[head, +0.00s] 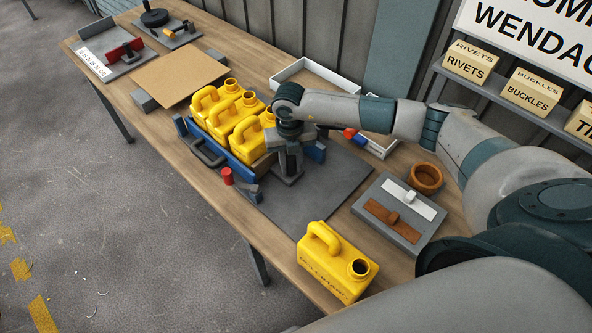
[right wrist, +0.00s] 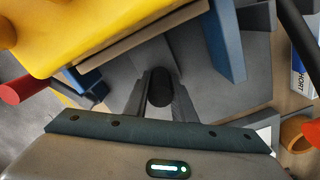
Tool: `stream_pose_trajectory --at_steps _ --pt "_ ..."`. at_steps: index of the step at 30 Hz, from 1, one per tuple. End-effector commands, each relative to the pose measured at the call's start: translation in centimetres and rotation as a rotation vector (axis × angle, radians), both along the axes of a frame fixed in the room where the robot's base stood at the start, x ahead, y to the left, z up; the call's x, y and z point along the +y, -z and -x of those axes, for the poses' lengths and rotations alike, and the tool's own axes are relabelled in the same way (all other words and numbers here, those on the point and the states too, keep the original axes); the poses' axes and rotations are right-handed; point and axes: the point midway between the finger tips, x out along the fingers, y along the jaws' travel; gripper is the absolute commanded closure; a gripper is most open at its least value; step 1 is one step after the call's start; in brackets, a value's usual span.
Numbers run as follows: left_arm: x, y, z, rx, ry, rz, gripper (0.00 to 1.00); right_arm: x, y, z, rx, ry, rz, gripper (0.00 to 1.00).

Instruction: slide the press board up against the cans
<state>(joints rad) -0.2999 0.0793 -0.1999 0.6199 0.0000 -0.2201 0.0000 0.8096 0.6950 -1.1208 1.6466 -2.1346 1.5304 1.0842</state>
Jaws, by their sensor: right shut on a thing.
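Several yellow jerry cans (head: 228,112) stand in a row in a blue-sided rack (head: 222,150) in the head view. A brown press board (head: 264,163) stands upright at the near end of the row, mostly hidden by my right gripper. In the right wrist view the board (right wrist: 140,36) lies along a yellow can (right wrist: 80,30); whether they touch along the whole face cannot be told. My right gripper (head: 289,176) is just right of the board, its fingers shut on a dark knob (right wrist: 160,88) that appears to be the board's handle. My left gripper is not in view.
A loose yellow can (head: 338,262) stands at the table's near edge. A grey plate with white and brown bars (head: 400,212) and a brown ring (head: 426,178) are to the right. A red-topped post (head: 228,176) stands at the rack's front. The dark mat (head: 320,195) has bare room.

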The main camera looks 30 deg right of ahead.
Motion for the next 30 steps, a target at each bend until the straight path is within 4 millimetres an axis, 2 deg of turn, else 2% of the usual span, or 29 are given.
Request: stream_pose_trajectory --at_steps 1,4,13,14,16,30 --pt "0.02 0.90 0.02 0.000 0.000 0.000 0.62 0.19 0.30 -0.81 -0.006 0.002 0.000 1.00" --pt "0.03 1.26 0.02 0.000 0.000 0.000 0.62 0.47 0.09 -1.44 -0.005 0.001 -0.002 1.00" --pt "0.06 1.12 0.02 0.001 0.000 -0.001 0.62 0.52 -0.18 -1.60 -0.005 0.001 -0.002 1.00" --pt "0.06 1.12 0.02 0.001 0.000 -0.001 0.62 0.52 -0.18 -1.60 -0.005 0.001 -0.002 0.74" --pt "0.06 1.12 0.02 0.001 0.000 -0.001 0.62 0.52 -0.19 -1.60 -0.005 0.001 -0.002 0.58" --pt "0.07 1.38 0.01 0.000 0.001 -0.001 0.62 0.52 -0.60 -1.57 -0.005 0.001 -0.002 0.58"
